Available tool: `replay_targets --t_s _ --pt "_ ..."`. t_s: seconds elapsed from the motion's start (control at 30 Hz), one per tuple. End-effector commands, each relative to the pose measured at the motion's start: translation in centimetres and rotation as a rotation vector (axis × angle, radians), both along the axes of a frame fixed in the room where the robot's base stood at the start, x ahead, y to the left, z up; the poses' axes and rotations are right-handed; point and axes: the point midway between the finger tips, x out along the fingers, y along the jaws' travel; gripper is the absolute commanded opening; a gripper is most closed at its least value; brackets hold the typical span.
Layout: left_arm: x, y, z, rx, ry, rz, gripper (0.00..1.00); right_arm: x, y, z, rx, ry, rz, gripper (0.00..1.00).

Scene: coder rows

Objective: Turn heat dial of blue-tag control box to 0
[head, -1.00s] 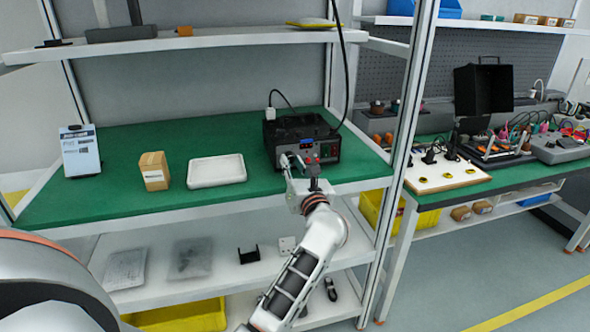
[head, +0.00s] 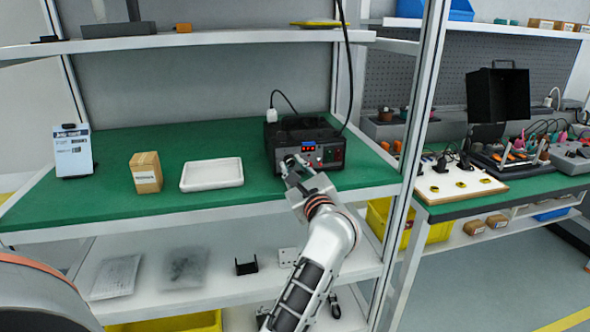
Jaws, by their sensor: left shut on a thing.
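The control box (head: 332,153) is a black unit on the green shelf mat, with a blue display or tag (head: 308,144) and red buttons on its front panel. My left gripper (head: 293,168) is at the lower left of that front panel, shut on a knob there. The gripper's fingers hide the heat dial, so its pointer and setting cannot be read. My right gripper is not in view.
A white tray (head: 212,186), a small cardboard box (head: 146,172) and a blue-and-white card stand (head: 73,150) are on the green mat (head: 110,195). A metal rack post (head: 418,120) stands right of the control box. A black cable hangs behind the box.

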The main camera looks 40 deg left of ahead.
Motion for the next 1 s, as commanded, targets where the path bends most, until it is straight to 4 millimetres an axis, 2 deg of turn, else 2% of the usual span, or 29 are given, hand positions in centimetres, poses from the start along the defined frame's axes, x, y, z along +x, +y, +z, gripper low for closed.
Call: replay_targets --t_s 0.43,0.47,0.5,0.83,1.0 --pt "0.0 0.0 -0.1 -0.009 -0.007 -0.001 0.0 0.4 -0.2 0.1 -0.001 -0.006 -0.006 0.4" --pt "0.0 0.0 -0.1 -0.009 -0.007 -0.001 0.25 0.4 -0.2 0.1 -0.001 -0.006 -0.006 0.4" --pt "0.0 0.0 -0.1 -0.009 -0.007 -0.001 0.27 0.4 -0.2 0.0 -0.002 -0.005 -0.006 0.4" --pt "-0.1 -0.2 0.0 -0.007 -0.006 -0.001 0.27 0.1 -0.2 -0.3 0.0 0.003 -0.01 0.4" --pt "-1.2 -1.7 -0.2 -0.009 -0.006 -0.002 0.27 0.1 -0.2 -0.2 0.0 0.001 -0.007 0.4"
